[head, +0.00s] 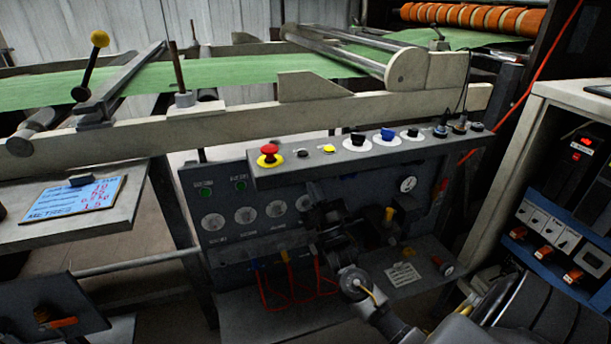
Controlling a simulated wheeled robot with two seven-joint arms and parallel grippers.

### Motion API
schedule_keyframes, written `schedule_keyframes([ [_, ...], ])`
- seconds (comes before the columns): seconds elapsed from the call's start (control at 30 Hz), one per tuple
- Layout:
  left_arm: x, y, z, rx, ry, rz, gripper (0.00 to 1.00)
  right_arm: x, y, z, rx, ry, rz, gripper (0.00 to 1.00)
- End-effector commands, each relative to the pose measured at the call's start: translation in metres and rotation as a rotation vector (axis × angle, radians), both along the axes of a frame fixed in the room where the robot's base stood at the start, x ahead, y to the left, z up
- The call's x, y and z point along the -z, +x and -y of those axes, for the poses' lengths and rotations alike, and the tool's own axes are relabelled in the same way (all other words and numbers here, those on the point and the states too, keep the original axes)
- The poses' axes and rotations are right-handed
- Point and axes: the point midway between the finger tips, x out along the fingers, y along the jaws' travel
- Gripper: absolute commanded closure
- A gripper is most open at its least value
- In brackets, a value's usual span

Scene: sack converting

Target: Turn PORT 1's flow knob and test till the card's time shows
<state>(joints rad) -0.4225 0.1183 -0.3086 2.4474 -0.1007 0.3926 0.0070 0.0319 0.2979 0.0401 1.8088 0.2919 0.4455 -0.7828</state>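A blue card (60,199) with red and dark writing lies on the ledge at the left; the writing is too small to read surely. A grey panel (225,221) with a row of round pale dials (246,215) and two green buttons (240,185) stands in the middle. Coloured tubes hang below it. A small yellow knob (389,214) and a white gauge (407,184) are right of the dials. I cannot tell which part is PORT 1's flow knob. My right gripper (326,214) is dark, in front of the panel, hiding part of it; its fingers are unclear. My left gripper is not in view.
A control strip (430,152) with a red mushroom button (268,156) and several knobs overhangs the panel. A green web (230,69) runs behind a pale beam (240,120). A lower shelf (255,320) and a cabinet (565,100) at the right bound the space.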

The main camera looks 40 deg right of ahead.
Motion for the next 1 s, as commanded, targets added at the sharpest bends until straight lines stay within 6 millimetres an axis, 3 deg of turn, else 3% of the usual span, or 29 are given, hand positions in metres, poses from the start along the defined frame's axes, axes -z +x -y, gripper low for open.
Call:
schedule_keyframes([
  [1.0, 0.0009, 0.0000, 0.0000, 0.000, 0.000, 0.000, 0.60, 0.0000, 0.0074, 0.0026, 0.000, 0.000, 0.000, 1.00],
])
